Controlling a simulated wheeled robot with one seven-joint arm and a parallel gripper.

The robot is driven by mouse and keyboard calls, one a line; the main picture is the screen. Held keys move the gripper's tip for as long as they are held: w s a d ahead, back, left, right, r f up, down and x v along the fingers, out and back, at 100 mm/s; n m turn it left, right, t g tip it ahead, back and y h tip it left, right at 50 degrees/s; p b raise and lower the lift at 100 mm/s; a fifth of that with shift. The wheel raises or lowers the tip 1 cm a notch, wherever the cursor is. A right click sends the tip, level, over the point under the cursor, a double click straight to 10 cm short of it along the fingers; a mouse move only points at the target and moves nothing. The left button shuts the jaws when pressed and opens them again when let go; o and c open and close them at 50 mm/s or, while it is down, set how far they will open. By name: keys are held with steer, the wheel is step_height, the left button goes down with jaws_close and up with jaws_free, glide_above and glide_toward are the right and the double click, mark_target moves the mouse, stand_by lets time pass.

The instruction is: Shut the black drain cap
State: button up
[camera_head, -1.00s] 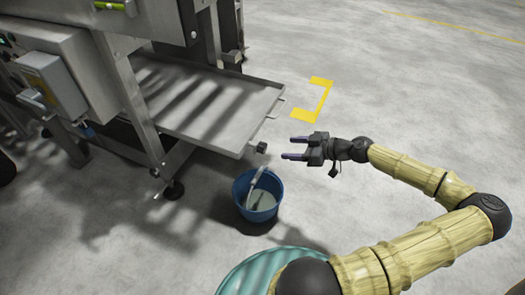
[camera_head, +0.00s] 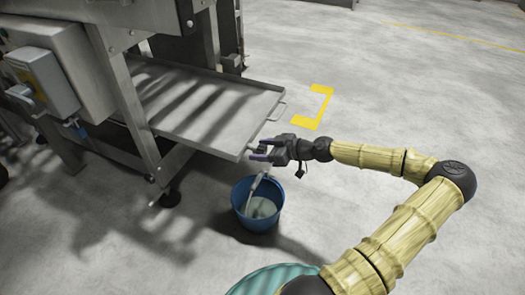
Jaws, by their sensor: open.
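The black drain cap (camera_head: 262,149) is at the front right corner of the metal tray (camera_head: 205,112). It is small and partly covered by my gripper. My gripper (camera_head: 260,150) has reached that corner from the right. I cannot tell whether the fingers touch the cap, or how far the cap is open.
A blue bucket (camera_head: 241,196) with pale liquid stands on the floor below the tray corner. A light hose end (camera_head: 255,185) hangs into it. A metal handle (camera_head: 277,113) sticks out from the tray's right edge. The floor to the right is clear.

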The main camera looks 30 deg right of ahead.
steer(key=c, duration=1)
